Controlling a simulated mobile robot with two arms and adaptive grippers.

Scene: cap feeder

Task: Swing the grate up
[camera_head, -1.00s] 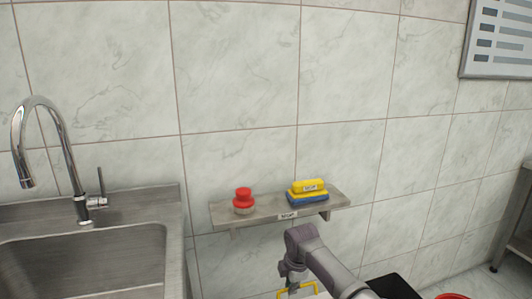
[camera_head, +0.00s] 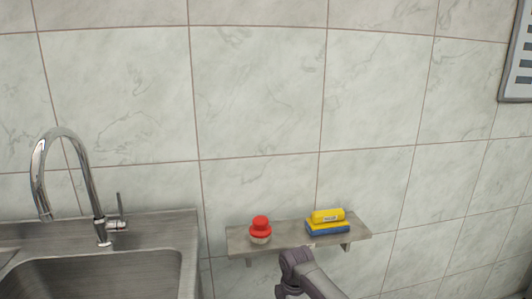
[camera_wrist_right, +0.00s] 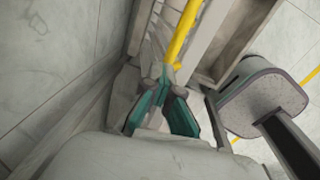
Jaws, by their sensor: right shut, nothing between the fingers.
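My right gripper (camera_wrist_right: 164,88) shows in the right wrist view, with teal fingers that are shut and hold nothing. A yellow bar (camera_wrist_right: 184,32) runs from the top edge down to just beyond the fingertips; I cannot tell whether they touch it. Grey slats or rails (camera_wrist_right: 222,38) lie right of the bar, and I cannot tell if they belong to the grate. In the head view only a link of my right arm shows at the bottom; its gripper is below the frame. The grate is not identifiable in the head view. My left gripper is in neither view.
A wall shelf (camera_head: 282,238) holds a red-capped item (camera_head: 260,230) and yellow and blue sponges (camera_head: 327,222), just above my right arm. A sink (camera_head: 110,275) with a tall faucet (camera_head: 70,165) stands at left. A grey rounded block (camera_wrist_right: 262,98) is close right of the gripper.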

